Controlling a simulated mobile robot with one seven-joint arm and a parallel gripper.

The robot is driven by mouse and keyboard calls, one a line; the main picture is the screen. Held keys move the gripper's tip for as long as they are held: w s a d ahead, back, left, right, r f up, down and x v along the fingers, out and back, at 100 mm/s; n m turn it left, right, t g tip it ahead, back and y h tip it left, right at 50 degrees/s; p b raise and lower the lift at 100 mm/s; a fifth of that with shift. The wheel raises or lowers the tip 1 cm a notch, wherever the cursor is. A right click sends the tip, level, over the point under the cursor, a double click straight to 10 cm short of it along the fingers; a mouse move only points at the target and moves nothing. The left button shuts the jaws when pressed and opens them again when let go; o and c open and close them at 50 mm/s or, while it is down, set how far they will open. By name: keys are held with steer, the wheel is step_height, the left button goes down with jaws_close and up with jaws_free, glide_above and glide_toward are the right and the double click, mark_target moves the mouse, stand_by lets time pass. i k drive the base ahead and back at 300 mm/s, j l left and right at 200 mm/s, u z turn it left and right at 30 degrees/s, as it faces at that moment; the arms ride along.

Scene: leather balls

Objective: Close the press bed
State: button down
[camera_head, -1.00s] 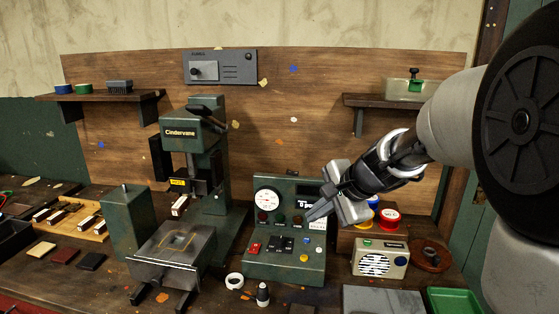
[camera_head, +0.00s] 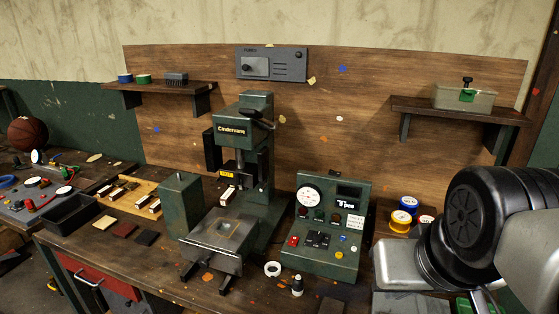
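The green Cindervane press (camera_head: 243,140) stands at the middle of the bench against the wooden backboard. Its bed (camera_head: 222,238), a grey metal plate with a lighter square in its middle, sits pulled out in front of the press column, towards the bench's front edge. Two dark feet or handles (camera_head: 207,275) show at the bed's front. The press head hangs above and behind the bed.
A green control box (camera_head: 326,226) with a gauge stands right of the press. A white ring (camera_head: 272,268) and a small bottle (camera_head: 297,286) lie before it. A green block (camera_head: 184,205) stands left of the bed. Leather swatches (camera_head: 124,229) and a stamp tray (camera_head: 131,194) are further left.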

mark_target(222, 240)
steer(key=k+u, duration=0.1)
steer(key=u, duration=0.25)
steer(key=k+j+u, duration=0.1)
steer(key=u, duration=0.25)
steer(key=k+u, duration=0.1)
steer(key=u, duration=0.25)
steer(key=i+j+u, duration=0.45)
steer(key=i+u, duration=0.3)
steer(key=k, duration=0.1)
